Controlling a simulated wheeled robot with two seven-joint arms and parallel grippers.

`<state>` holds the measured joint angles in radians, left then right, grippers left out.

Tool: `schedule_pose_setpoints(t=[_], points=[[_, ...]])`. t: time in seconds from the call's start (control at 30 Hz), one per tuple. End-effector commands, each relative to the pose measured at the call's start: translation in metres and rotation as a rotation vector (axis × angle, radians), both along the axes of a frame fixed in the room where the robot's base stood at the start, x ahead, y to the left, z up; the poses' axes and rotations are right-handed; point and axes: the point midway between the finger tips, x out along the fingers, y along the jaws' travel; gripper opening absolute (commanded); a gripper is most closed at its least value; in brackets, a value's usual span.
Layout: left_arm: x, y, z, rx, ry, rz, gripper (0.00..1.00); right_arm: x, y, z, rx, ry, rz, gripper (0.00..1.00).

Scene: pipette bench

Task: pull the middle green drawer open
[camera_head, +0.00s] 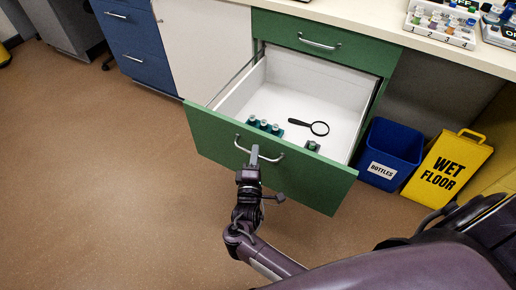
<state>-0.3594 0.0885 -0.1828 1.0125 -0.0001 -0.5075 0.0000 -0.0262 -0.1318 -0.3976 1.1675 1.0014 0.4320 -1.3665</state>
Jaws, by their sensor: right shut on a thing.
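The middle green drawer (220,138) stands pulled out from the green cabinet, and its white inside shows. A black magnifying glass (318,128) and several small teal-capped bottles (264,126) lie in it. My right gripper (254,158) is at the drawer's front, shut on the silver bar handle (275,158). The fingers cover part of the handle. My left gripper is not in view.
A closed green drawer (290,32) is above, under the white counter (370,18). A blue bottles bin (391,150) and a yellow wet floor sign (446,170) stand right of the open drawer. The brown floor (100,190) at left is clear.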

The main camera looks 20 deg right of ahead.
Motion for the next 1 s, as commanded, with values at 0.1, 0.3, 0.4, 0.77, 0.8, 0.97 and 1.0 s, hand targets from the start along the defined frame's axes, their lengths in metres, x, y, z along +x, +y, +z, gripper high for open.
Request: schedule_pose_setpoints(t=[0.1,0.3,0.4,0.77,0.8,0.97,1.0], points=[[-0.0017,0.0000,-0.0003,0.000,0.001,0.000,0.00,-0.0014,0.0029,0.0004,0.002,-0.001,0.001,0.00],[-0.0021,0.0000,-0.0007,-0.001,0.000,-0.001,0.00,-0.0017,0.0033,0.0003,0.002,-0.001,0.001,0.00],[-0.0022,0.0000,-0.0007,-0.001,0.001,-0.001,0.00,-0.0017,0.0033,0.0003,0.002,-0.001,0.001,0.00],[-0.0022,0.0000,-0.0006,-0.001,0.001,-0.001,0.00,-0.0017,0.0028,0.0003,0.002,-0.001,0.000,0.31],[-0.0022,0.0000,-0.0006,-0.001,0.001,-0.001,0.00,-0.0017,0.0027,0.0003,0.000,-0.001,0.000,0.31],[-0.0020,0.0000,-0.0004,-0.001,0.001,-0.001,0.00,-0.0018,0.0022,0.0003,0.000,-0.001,0.000,0.31],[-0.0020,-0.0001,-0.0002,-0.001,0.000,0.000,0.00,-0.0018,0.0017,0.0002,0.000,-0.001,0.000,0.31]])
